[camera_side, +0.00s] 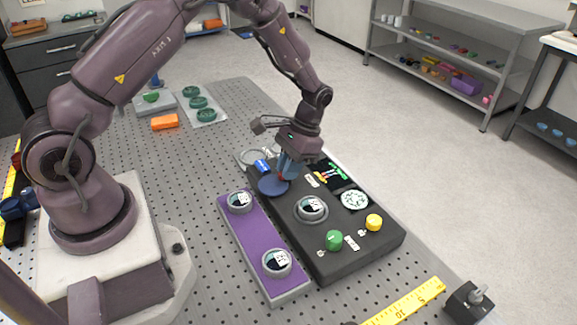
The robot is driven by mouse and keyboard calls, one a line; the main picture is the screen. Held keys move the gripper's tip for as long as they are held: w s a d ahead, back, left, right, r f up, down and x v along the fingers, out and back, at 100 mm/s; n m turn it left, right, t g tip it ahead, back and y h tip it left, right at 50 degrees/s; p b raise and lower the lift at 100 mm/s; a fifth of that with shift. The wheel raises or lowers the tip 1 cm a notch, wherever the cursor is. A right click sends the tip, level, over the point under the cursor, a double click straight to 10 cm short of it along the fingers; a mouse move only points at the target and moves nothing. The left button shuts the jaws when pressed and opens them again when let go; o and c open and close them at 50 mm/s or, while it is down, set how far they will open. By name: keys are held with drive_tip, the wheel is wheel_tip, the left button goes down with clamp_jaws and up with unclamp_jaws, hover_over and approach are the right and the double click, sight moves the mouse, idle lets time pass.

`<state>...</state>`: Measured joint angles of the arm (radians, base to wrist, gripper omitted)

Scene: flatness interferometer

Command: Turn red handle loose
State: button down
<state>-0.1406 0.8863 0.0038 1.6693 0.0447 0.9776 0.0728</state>
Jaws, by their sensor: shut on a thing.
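My gripper (286,170) points down over the back left part of the black instrument block (345,251). It is shut on the red handle (281,177), of which only a small bit of red shows between the fingers. The handle sits at a dark blue disc (270,187) on the block. The fingers hide most of the handle, so its turn angle cannot be told.
A blue cylinder (262,166) lies close behind the gripper. A round silver-rimmed part (311,208), a green knob (334,240) and a yellow knob (374,222) stand on the block. A purple tray (255,242) with two round parts lies alongside. An orange block (165,122) lies farther back.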

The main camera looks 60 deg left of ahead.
idle(0.4)
drive_tip(key=c, duration=1.1)
unclamp_jaws()
drive_tip(key=shift+c, duration=0.2)
drive_tip(key=v, duration=1.3)
